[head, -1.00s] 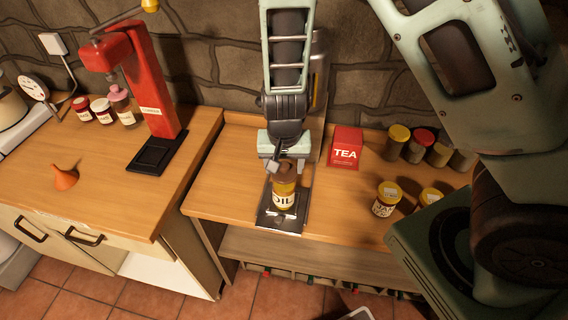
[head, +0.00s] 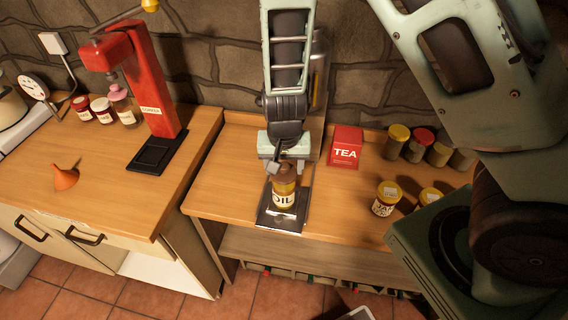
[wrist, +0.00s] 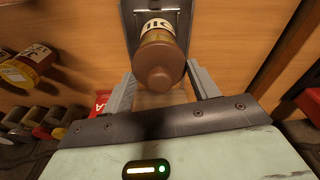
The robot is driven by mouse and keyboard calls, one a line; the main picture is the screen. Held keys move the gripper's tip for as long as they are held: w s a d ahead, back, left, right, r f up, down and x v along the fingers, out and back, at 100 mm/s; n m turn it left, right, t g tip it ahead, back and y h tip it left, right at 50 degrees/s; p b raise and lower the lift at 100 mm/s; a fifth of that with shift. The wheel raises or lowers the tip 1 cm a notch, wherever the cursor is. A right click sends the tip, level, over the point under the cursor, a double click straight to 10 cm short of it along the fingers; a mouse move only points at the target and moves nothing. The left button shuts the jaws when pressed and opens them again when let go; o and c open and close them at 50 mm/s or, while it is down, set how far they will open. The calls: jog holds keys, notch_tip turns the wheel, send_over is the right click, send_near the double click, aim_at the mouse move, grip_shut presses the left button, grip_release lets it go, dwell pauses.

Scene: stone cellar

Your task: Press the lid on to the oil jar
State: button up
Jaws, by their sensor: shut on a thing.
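The oil jar (head: 284,199), with a cream OIL label, stands upright on a dark metal plate (head: 268,219) at the front of the middle counter. The brown lid (wrist: 160,72) is at the jar's mouth, in line with it; I cannot tell whether it is fully seated. My gripper (head: 283,166) points down over the jar and is shut on the lid. In the wrist view its two grey fingers flank the lid, and the jar's label (wrist: 158,25) shows beyond it. My gripper partly hides the lid's top in the head view.
A red TEA box (head: 345,147) stands to the right, with several spice jars (head: 397,142) beyond it.

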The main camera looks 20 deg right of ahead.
jog(key=o, duration=1.4)
jog(key=shift+c, duration=0.2)
jog(key=shift+r+p, duration=3.55)
grip_shut()
